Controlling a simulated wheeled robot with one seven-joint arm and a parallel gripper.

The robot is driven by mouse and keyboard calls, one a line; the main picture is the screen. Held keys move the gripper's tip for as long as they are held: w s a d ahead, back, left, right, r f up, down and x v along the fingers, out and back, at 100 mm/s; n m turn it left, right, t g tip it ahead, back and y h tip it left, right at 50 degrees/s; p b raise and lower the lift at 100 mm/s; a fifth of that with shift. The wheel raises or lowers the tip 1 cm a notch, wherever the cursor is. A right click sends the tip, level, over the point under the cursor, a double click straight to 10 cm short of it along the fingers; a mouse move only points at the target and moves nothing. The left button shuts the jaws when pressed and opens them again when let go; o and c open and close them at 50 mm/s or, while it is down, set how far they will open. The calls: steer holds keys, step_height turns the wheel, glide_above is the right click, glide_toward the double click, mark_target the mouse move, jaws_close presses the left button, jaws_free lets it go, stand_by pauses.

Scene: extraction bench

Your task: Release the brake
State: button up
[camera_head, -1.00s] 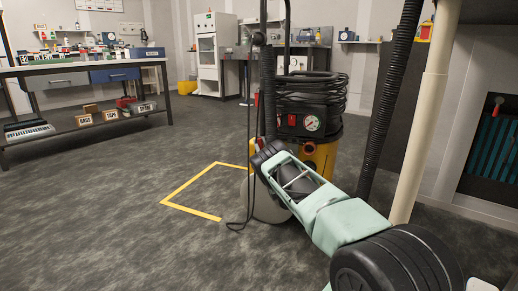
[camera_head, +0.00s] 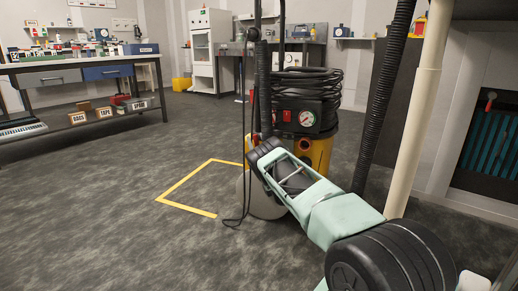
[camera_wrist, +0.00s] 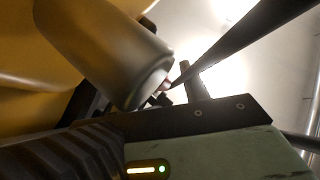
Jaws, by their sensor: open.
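The extraction machine (camera_head: 322,150) has a yellow drum, a black head with a round gauge and a red switch, and coiled black hose on top. It stands in the middle of the head view. No brake can be made out for certain. My arm reaches to the machine's lower front, covering part of it; the jaws are not clear there. In the wrist view my gripper (camera_wrist: 180,105) shows its green body and dark plate, jaws open. A blurred grey cylinder (camera_wrist: 105,50) is close in front, with yellow surface (camera_wrist: 35,55) behind. I cannot tell whether anything touches.
A yellow floor outline (camera_head: 180,184) lies left of the machine. A workbench (camera_head: 75,68) stands at the back left, with open floor before it. A pale pipe (camera_head: 413,130) and black hose (camera_head: 385,100) hang at the right.

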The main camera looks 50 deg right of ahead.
steer(key=p+v, duration=0.9)
steer(key=v, duration=0.8)
steer(key=shift+f, duration=0.2)
